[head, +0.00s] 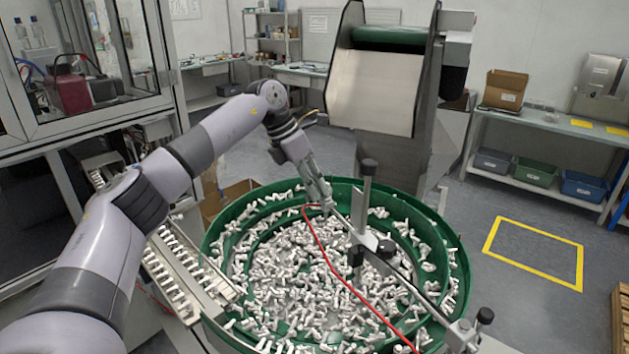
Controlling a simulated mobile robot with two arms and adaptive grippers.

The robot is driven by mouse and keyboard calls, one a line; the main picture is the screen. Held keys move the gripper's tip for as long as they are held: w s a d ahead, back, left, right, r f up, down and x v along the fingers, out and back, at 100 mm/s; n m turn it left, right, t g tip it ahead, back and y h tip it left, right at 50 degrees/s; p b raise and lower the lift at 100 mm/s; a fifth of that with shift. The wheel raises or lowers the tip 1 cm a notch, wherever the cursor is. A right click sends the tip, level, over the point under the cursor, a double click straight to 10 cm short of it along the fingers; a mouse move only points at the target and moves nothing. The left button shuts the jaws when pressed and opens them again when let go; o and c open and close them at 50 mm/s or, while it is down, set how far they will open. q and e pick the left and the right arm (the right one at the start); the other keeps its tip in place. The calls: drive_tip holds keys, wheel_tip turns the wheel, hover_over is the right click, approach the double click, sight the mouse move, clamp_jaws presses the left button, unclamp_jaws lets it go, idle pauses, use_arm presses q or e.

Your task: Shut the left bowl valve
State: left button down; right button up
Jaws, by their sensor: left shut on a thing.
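A green bowl (212,246) full of small white-grey caps stands in the middle. A metal bar runs across it with a red hose (335,268) alongside. My left gripper (325,203) reaches in over the bowl's far rim and is shut at the far left end of the bar, where the red hose starts. The left bowl valve is there, mostly hidden by the fingers, so its handle position cannot be made out. My right gripper is not in view.
A dark upright post with a clamp (363,205) stands on the bar, right of my left gripper. A steel hopper (372,92) rises behind the bowl. A track of parts (178,275) lies left of it. The floor at right is clear around a yellow marked square (487,247).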

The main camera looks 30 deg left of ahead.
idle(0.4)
use_arm(q)
drive_tip(key=c, duration=1.6)
unclamp_jaws()
drive_tip(key=shift+a, duration=0.1)
drive_tip(key=v, duration=1.2)
